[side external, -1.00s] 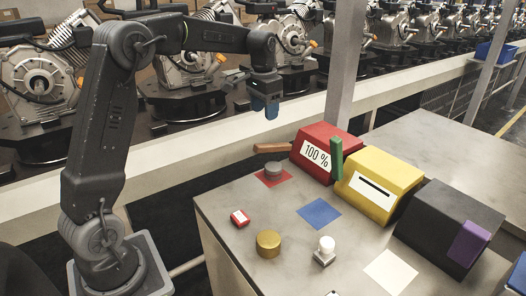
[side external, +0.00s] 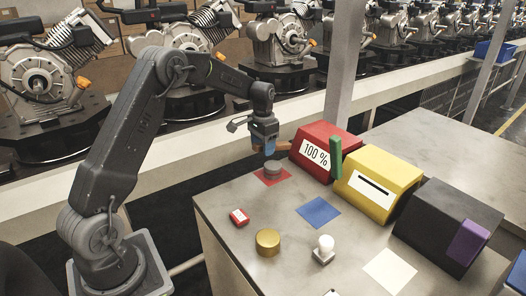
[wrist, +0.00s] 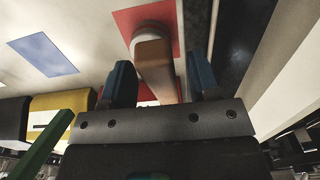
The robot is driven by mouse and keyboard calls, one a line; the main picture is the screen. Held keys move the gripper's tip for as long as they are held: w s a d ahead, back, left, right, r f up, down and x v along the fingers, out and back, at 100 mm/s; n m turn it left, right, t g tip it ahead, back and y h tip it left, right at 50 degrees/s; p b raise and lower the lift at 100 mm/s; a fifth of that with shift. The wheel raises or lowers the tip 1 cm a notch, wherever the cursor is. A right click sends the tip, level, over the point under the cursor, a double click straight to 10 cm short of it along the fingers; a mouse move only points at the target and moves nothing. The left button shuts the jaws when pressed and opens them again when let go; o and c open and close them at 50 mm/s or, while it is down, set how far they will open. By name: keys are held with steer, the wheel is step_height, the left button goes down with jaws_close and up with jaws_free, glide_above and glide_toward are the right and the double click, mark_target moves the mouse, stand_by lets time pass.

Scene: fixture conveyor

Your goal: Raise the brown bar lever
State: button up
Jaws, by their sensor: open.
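The brown bar lever (side external: 284,147) sticks out level from the left side of the red box (side external: 330,135), which carries a "100 %" label. My gripper (side external: 265,150) is at the lever's outer end and hides part of it in the side view. In the wrist view the lever (wrist: 156,70) lies between my two blue fingers (wrist: 162,76), which are apart, with a visible gap on the left side. Whether a finger touches the lever cannot be told. My gripper is open.
A green bar (side external: 336,158) stands upright beside the red box. A yellow box (side external: 380,184) and a black box (side external: 448,225) follow to the right. A metal post (side external: 345,60) rises behind.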

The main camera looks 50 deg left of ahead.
steer(key=shift+f, duration=1.15)
steer(key=shift+c, duration=0.4)
jaws_close()
